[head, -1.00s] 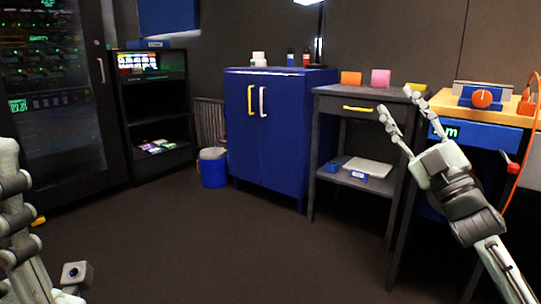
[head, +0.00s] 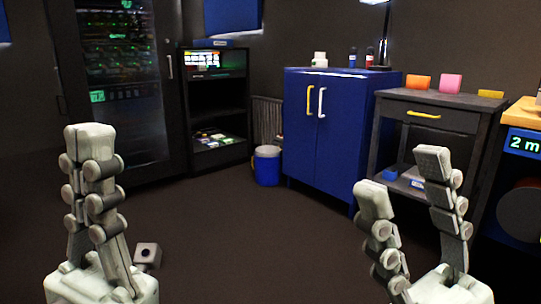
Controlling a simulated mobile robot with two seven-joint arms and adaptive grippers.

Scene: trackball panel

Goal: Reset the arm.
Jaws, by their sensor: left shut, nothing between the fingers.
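My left gripper (head: 90,143) is upright at the lower left of the head view. Its fingers are together and nothing shows between them. My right gripper (head: 402,178) is upright at the lower right, with its two fingers spread apart and empty. It appears in front of the grey side table and the blue cabinet, and it hides part of the table's lower shelf. No trackball can be made out for certain.
A small grey box with a dark round spot (head: 147,254) shows beside my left gripper. A blue cabinet (head: 335,130), a grey side table (head: 440,98), a black shelf unit (head: 214,110) and a blue-and-white bin (head: 267,166) stand behind. The middle floor is clear.

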